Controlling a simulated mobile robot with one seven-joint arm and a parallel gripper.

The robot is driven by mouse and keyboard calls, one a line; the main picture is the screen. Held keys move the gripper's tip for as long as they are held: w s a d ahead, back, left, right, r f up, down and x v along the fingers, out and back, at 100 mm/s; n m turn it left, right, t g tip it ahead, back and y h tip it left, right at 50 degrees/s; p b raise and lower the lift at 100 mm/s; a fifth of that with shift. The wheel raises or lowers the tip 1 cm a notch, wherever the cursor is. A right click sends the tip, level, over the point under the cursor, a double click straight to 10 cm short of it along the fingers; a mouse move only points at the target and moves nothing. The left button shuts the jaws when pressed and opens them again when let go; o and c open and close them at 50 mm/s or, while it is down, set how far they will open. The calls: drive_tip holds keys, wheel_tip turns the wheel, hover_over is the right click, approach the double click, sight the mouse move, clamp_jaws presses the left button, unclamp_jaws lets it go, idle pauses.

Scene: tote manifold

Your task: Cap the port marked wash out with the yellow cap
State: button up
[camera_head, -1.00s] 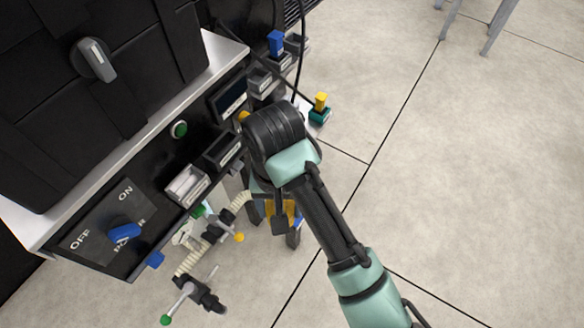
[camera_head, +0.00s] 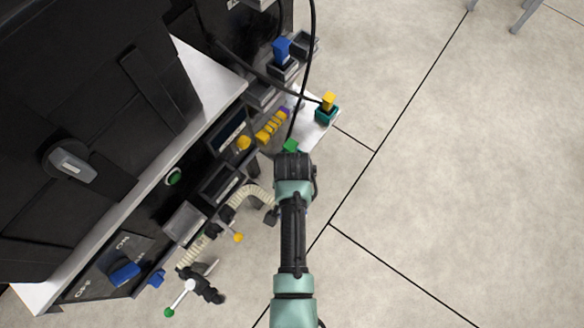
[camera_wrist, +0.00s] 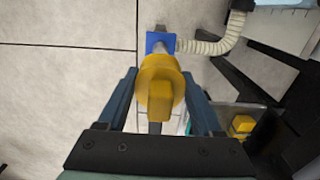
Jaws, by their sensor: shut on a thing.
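My gripper (camera_wrist: 159,76) is shut on a yellow cap (camera_wrist: 160,95), which has a round flange and a block-shaped handle, in the wrist view. A blue square fitting (camera_wrist: 155,43) shows just past the cap, with a cream ribbed hose (camera_wrist: 207,46) beside it. I cannot tell whether the cap touches this fitting. In the head view my wrist hides the gripper and cap. No wash out marking is readable, so I cannot tell which port bears it.
A yellow block on a teal base (camera_head: 327,113) stands on a white shelf. A blue block (camera_head: 281,49) sits in a grey holder. Black cables cross the upper area. Valves (camera_head: 205,288) hang below the panel; open floor lies right.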

drive_tip(key=shift+f+b, duration=2.55)
drive_tip(key=shift+b, duration=0.25)
drive_tip(key=shift+w+f+b, duration=0.1)
drive_tip(key=shift+f+b, duration=1.95)
drive_tip(key=shift+f, duration=1.3)
drive_tip(key=o, duration=1.5)
drive_tip(key=shift+o, duration=0.2)
drive_tip(key=shift+r, duration=0.1)
wheel_tip(320, 180, up, 13)
drive_tip(key=p, duration=0.6)
drive_tip(key=shift+p, duration=0.4)
